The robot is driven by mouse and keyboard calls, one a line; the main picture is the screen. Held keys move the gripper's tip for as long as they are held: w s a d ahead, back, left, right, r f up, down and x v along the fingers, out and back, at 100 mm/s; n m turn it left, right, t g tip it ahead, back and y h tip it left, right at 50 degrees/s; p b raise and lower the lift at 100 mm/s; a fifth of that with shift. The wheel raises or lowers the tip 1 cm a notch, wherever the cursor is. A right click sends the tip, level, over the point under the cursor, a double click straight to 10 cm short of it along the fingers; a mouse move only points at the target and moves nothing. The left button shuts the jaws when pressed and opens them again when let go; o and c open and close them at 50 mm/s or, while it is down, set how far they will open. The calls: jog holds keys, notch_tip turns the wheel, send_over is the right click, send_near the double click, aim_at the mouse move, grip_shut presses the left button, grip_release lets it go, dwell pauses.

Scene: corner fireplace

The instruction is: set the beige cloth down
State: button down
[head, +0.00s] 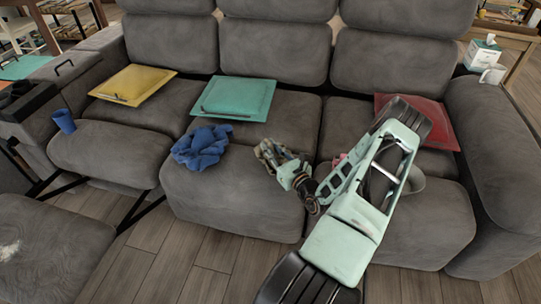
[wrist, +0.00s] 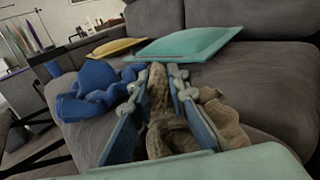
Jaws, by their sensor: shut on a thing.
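My gripper (head: 277,161) is shut on the beige cloth (head: 265,149) at the middle seat of the grey sofa (head: 238,199). In the wrist view the beige cloth (wrist: 160,105) is bunched between the fingers of my gripper (wrist: 156,88), and a fold of it hangs out to the right of them. I cannot tell whether the cloth touches the seat. The arm hides part of the sofa's right seat.
A crumpled blue cloth (head: 201,147) lies just left of my gripper. A teal cushion (head: 236,97), a yellow cushion (head: 134,84) and a red cushion (head: 440,124) lie farther back. A blue cup (head: 63,121) stands at the left. A pinkish thing is partly hidden behind my arm.

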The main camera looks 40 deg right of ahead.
jog(key=shift+d+f+b, duration=0.15)
jog(key=shift+f+b, duration=0.3)
jog(key=shift+f, duration=1.25)
jog(key=shift+f, duration=0.2)
jog(key=c, duration=1.8)
grip_release()
jog(key=shift+c, duration=0.2)
jog(key=shift+r, duration=0.1)
jog(key=shift+s+r, duration=0.1)
jog(key=shift+s, duration=0.05)
jog(key=s, duration=0.4)
jog(key=s+p, duration=0.1)
jog(key=s, duration=0.2)
jog(key=s+a+p, duration=0.1)
jog(key=s, duration=0.3)
jog(key=shift+s, duration=0.3)
